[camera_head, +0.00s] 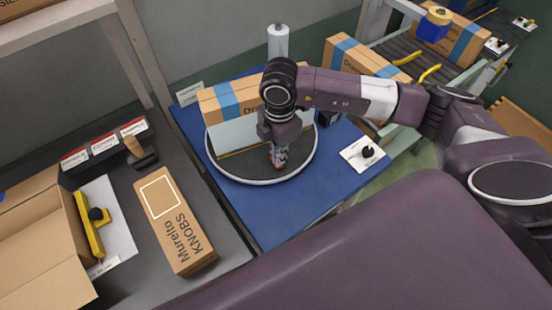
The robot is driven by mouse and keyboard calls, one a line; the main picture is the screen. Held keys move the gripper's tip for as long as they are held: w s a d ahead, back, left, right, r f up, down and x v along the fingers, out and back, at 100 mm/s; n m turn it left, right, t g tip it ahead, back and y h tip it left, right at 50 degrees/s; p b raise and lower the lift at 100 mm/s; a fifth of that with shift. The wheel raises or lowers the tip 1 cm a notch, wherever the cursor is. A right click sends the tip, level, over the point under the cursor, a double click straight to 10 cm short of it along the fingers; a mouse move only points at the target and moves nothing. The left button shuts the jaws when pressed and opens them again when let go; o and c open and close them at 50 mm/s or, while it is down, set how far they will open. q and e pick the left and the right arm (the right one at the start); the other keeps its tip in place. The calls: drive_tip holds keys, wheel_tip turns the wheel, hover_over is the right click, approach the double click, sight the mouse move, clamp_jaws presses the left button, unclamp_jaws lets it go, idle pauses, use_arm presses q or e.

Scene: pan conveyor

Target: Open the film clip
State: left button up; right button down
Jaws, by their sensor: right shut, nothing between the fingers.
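My right gripper (278,160) points down over the front part of the round dark turntable (240,170), in front of a box (220,105) with a blue band. It is shut with nothing between its fingers. A pale grey-blue panel or sheet (232,134) stands in front of the box, partly behind the gripper. Small red and pale parts show at the fingertips. I cannot make out the film clip for sure; the gripper may hide it. A white roll (278,42) stands upright behind the turntable. My left gripper is not in view.
The turntable stands on a blue table (275,223). A knob on a white plate (366,153) lies on its right side. On the grey bench at left are a KNOBS box (175,220), an open carton (35,230) and a yellow tool (90,222). A conveyor (425,65) carries boxes at upper right.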

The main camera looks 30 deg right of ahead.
drive_tip(key=shift+f+b, duration=0.5)
drive_tip(key=shift+f, duration=0.2)
drive_tip(key=shift+r, duration=0.1)
drive_tip(key=shift+r+p, duration=2.5)
drive_tip(key=shift+r, duration=1)
drive_tip(key=shift+f, duration=0.1)
